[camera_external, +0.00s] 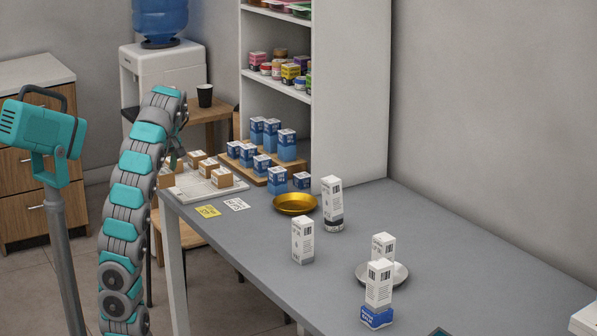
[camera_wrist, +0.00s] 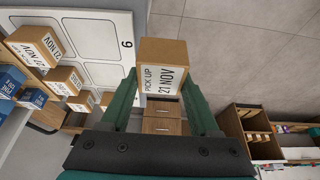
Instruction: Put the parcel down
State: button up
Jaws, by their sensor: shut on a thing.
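My gripper (camera_wrist: 163,95) is shut on a brown cardboard parcel (camera_wrist: 162,52), with one green finger on each side. The parcel's white label reads "PICK UP 21 NOV". In the wrist view floor shows beyond it, past the edge of the white tray (camera_wrist: 105,38), whose visible cell is marked 6. In the outside view my gripper (camera_external: 174,156) is at the counter's far left corner, with the parcel (camera_external: 166,177) beneath it beside the tray (camera_external: 207,191). Its exact height is unclear. Several similar parcels (camera_external: 208,167) stand along the tray's back side.
Blue and white boxes (camera_external: 262,161) stand on a wooden board behind the tray. Yellow (camera_external: 207,211) and white (camera_external: 237,204) cards lie in front of it. A gold dish (camera_external: 296,203) and tall white cartons (camera_external: 303,239) stand farther right.

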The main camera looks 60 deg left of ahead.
aim_at(300, 204)
jog(key=shift+s+d, duration=0.1)
jog(key=shift+d, duration=0.05)
